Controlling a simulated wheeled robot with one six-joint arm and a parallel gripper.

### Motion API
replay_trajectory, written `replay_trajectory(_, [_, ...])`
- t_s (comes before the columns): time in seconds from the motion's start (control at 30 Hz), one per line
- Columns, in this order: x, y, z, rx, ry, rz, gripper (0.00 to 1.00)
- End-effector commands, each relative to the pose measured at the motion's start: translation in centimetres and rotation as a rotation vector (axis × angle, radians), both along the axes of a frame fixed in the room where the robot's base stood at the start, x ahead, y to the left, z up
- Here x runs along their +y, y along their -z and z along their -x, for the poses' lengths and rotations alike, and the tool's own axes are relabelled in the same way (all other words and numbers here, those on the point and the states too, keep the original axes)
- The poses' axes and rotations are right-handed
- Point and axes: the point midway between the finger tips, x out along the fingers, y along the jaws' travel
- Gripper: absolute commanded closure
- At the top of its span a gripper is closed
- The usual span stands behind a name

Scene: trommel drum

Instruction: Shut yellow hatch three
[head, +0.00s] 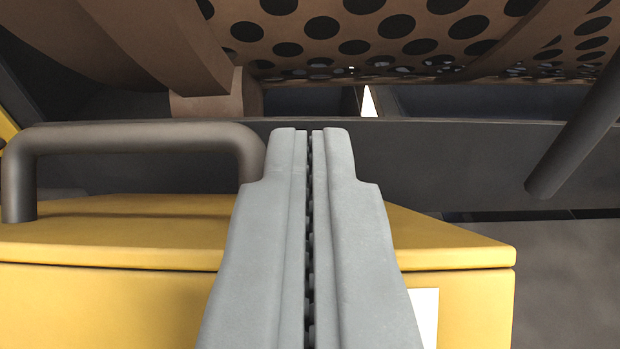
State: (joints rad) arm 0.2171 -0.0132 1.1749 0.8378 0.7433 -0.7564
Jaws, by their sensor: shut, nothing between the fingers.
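A yellow panel (120,232) with a thick front edge spans the lower part of the head view, over a yellow front face (110,305). A thin dark seam runs between them. A dark grey bar handle (135,138) stands on the panel at the left. A white label (427,312) on the front face is mostly hidden behind my gripper, so no number shows. My gripper (310,138) is shut and empty, pointing away over the yellow panel. Its left finger is beside the handle's right end; I cannot tell whether they touch.
The brown perforated drum (350,38) with its ribs hangs across the top. A dark beam (450,150) runs behind the yellow panel. A dark round bar (582,130) slants down at the right. A grey surface (570,280) lies right of the yellow body.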

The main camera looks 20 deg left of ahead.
Motion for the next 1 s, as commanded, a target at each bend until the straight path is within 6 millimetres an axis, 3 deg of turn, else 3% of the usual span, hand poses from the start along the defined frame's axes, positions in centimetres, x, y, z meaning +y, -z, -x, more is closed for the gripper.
replay_trajectory(0.73, [-0.4,1.2,1.4,-0.001,0.001,0.001,1.00])
replay_trajectory(1.0, [-1.1,3.5,3.4,0.000,0.002,-0.001,1.00])
